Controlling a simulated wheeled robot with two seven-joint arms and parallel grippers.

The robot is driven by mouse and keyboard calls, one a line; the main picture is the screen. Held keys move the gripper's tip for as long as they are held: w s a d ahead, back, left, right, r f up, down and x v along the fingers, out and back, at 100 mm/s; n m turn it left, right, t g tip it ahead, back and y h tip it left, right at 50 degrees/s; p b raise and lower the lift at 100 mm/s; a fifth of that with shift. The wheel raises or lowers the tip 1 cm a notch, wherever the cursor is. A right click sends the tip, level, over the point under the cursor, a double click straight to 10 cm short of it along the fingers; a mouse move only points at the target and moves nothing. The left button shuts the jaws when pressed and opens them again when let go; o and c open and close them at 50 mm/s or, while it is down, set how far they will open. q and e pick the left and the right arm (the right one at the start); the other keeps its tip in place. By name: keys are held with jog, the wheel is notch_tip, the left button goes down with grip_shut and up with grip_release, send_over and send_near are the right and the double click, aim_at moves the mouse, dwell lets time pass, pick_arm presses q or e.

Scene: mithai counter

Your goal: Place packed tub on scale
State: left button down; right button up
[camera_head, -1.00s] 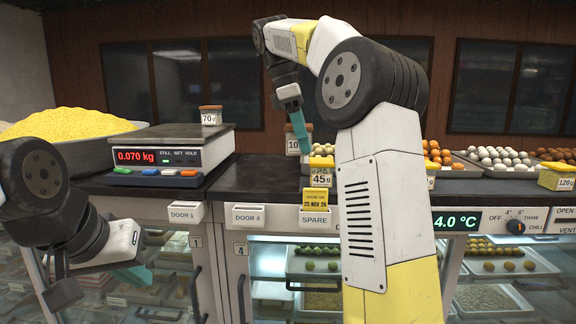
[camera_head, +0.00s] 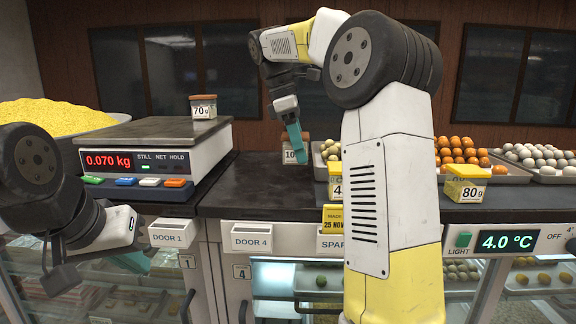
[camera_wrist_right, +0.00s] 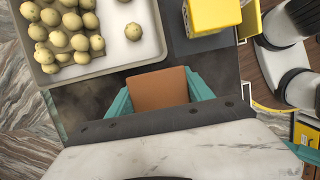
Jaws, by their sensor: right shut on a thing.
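The scale (camera_head: 150,157) stands at the left of the counter and reads 0.070 kg. A small clear tub with a brown lid, labelled 70g (camera_head: 204,107), sits on the back right of its pan. My right gripper (camera_head: 297,140) is right of the scale, shut on another tub (camera_head: 293,156), whose label starts with 10. In the right wrist view its brown lid (camera_wrist_right: 160,88) is between the teal fingers. The gripper hides part of this tub, and I cannot tell if it touches the counter. My left gripper (camera_head: 132,262) is low in front of the doors; its finger gap is unclear.
Trays of orange and white sweets lie behind. A tray of pale balls (camera_wrist_right: 90,75) is left of the held tub in the wrist view. Dark counter (camera_head: 250,180) is bare beside the scale.

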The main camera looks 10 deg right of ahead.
jog(key=shift+f, duration=2.2)
jog(key=o, duration=1.4)
jog(key=shift+f, duration=0.15)
